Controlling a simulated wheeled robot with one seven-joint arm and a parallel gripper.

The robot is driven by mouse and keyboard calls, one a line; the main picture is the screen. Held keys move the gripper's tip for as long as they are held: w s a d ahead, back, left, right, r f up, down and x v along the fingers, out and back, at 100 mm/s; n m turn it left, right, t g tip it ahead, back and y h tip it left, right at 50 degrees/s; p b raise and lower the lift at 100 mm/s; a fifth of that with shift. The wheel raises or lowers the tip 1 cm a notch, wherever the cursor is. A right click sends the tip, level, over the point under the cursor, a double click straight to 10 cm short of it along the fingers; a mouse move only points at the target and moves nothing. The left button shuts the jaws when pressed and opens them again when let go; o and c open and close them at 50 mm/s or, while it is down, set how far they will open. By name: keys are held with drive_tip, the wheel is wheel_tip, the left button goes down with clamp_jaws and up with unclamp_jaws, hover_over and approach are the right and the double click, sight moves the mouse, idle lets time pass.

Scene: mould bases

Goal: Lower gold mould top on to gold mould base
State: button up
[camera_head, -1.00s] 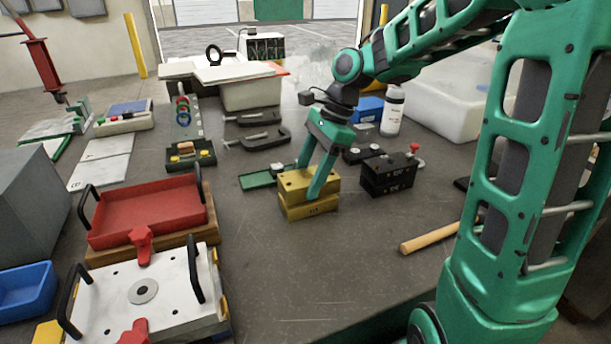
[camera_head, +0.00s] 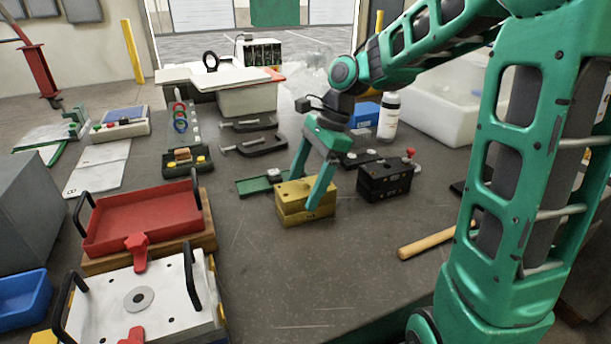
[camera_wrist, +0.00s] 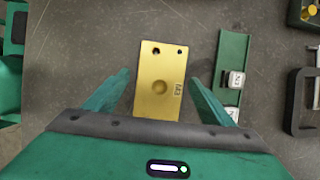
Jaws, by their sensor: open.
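The gold mould top (camera_head: 293,191) sits on the gold mould base (camera_head: 290,217) on the bench; the two form one block with a thin seam line. In the wrist view the gold top face (camera_wrist: 161,65) shows two holes, a round dimple and a small marking. My gripper (camera_head: 308,190) is open, its fingers on either side of the block. In the wrist view a gap shows between each finger (camera_wrist: 160,95) and the gold block. The base is hidden beneath the top in the wrist view.
A black block (camera_head: 384,181) stands just right of the gold one. A green tray (camera_head: 252,186) lies close behind left. A wooden handle (camera_head: 425,240) lies to the right front. A red tray (camera_head: 146,218) and white plate (camera_head: 110,290) are at left. The bench front middle is clear.

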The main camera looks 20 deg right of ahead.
drive_tip(key=v, duration=1)
drive_tip(key=shift+d+r, duration=0.2)
drive_tip(key=shift+r, duration=0.05)
